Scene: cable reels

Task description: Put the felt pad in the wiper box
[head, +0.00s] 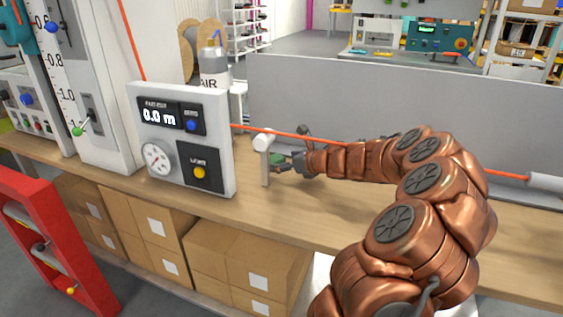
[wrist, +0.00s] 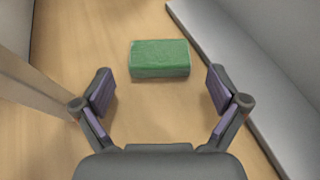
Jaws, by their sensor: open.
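The green felt pad (wrist: 160,59) is a flat-topped block on the wooden bench, a little beyond my fingertips in the wrist view. My gripper (wrist: 161,88) is open and empty, its two purple-padded fingers apart on either side of the pad's line. In the head view my gripper (head: 284,164) is low over the bench, just right of a white roller post (head: 265,162). A bit of green shows by the fingers there, mostly covered. I cannot make out a wiper box for certain in either view.
An orange cable (head: 500,173) runs above the bench, close by my arm, to a white cylinder (head: 545,182). A meter box (head: 180,137) stands left of the post. A grey ledge (wrist: 235,75) lies right of the pad. Bare bench (wrist: 75,35) lies left of it.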

